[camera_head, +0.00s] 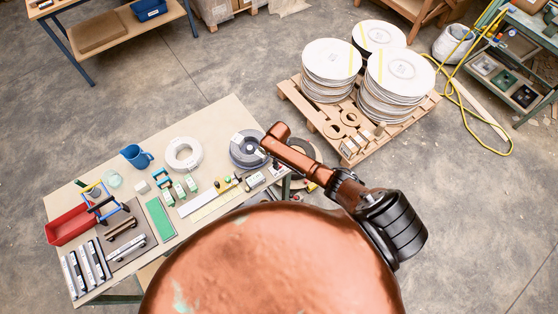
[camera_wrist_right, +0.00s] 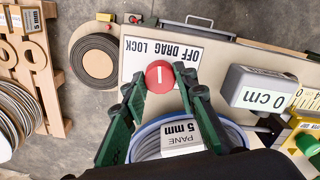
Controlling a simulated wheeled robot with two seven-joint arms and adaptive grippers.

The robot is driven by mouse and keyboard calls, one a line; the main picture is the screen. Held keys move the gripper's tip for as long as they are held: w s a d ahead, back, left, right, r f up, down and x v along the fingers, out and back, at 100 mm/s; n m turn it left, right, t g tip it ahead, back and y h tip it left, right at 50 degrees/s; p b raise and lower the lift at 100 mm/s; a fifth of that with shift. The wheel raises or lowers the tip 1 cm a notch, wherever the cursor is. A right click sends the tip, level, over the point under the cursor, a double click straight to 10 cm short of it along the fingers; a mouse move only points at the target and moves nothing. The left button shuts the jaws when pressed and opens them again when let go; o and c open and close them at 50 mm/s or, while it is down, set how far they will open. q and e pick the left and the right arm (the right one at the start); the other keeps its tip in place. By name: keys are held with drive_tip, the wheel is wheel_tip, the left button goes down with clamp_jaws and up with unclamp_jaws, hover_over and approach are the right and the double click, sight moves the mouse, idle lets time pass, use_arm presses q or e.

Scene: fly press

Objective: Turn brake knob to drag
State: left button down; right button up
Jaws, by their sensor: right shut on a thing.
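The brake knob (camera_wrist_right: 160,77) is red and round, with a white line on top. It stands on a white plate (camera_wrist_right: 150,62) lettered OFF DRAG LOCK. The line runs roughly up the picture, towards the middle word DRAG. My right gripper (camera_wrist_right: 162,88) is shut on the knob, with a green, dark-tipped finger on either side of it. In the head view my copper right arm reaches over the far right corner of the bench (camera_head: 95,205), and I cannot make out the knob there. My left gripper is not in view.
A blue-rimmed reel labelled PANE 5 mm (camera_wrist_right: 182,132) sits close below the fingers. A grey block marked 0 cm (camera_wrist_right: 262,92) stands right of them. A dark coil (camera_wrist_right: 95,62) lies to the left. A pallet (camera_head: 425,108) with stacked discs stands beyond the bench.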

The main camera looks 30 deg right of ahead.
drive_tip(key=shift+m+p, duration=0.6)
drive_tip(key=shift+m, duration=0.5)
drive_tip(key=o, duration=1.2)
drive_tip(key=shift+c, duration=0.2)
drive_tip(key=shift+r, duration=0.1)
wheel_tip(320, 180, up, 12)
